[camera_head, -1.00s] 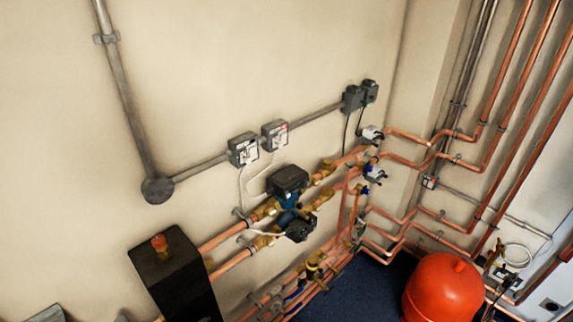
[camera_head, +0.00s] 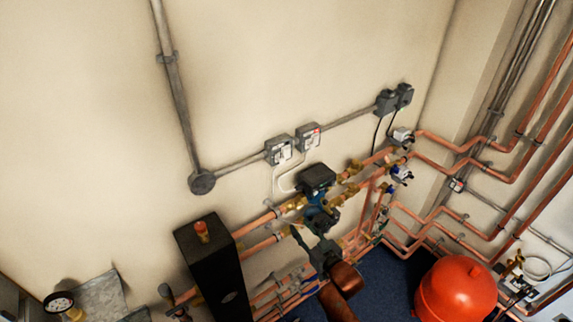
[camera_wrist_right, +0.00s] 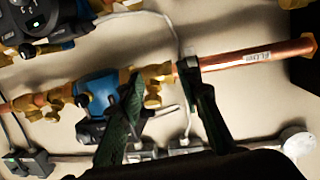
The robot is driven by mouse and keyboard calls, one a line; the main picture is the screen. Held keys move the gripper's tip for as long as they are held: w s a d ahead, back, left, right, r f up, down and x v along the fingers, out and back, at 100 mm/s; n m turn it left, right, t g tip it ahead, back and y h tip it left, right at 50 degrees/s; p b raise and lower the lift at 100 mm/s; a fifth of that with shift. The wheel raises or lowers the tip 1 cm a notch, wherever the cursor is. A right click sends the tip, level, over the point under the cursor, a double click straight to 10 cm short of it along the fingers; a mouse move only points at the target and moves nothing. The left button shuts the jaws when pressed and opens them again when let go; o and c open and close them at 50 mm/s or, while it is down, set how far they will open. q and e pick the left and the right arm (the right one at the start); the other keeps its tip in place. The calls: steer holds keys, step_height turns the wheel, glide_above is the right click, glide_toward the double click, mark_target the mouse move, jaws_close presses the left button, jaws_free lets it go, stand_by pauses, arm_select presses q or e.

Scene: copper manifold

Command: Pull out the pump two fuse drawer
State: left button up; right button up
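Two small grey-and-white switch boxes sit on the wall conduit in the head view: a left one (camera_head: 279,150) and a right one (camera_head: 308,137) with a red mark. Their labels are too small to read, so I cannot tell which is pump two. Both drawers' details are unclear. My right gripper (camera_head: 315,226) is below the boxes, in front of the copper pipes and apart from the boxes. In the right wrist view its two fingers (camera_wrist_right: 162,75) are spread with nothing held between them. Small boxes (camera_wrist_right: 185,145) on the conduit are partly hidden behind the hand. My left gripper is not in view.
A dark pump head (camera_head: 317,177) and copper pipes stand out from the wall just below the boxes. A black cabinet (camera_head: 213,270) is at lower left, a red tank (camera_head: 456,290) at lower right. The wall above the boxes is clear.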

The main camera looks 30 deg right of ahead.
step_height(320, 180, up, 11)
steer(key=w+t+y, duration=0.1)
steer(key=w+t, duration=0.1)
steer(key=t, duration=0.1)
steer(key=n+t+y, duration=0.1)
steer(key=t, duration=0.2)
glide_toward(283, 162)
steer(key=shift+t+y, duration=0.3)
steer(key=shift+y, duration=0.1)
steer(key=p+x, duration=0.3)
steer(key=x, duration=0.4)
steer(key=shift+w+d, duration=0.1)
steer(key=shift+w, duration=0.5)
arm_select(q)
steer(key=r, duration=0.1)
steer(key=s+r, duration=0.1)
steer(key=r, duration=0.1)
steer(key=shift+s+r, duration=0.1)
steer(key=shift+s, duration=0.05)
arm_select(e)
steer(key=shift+c, duration=0.7)
jaws_close()
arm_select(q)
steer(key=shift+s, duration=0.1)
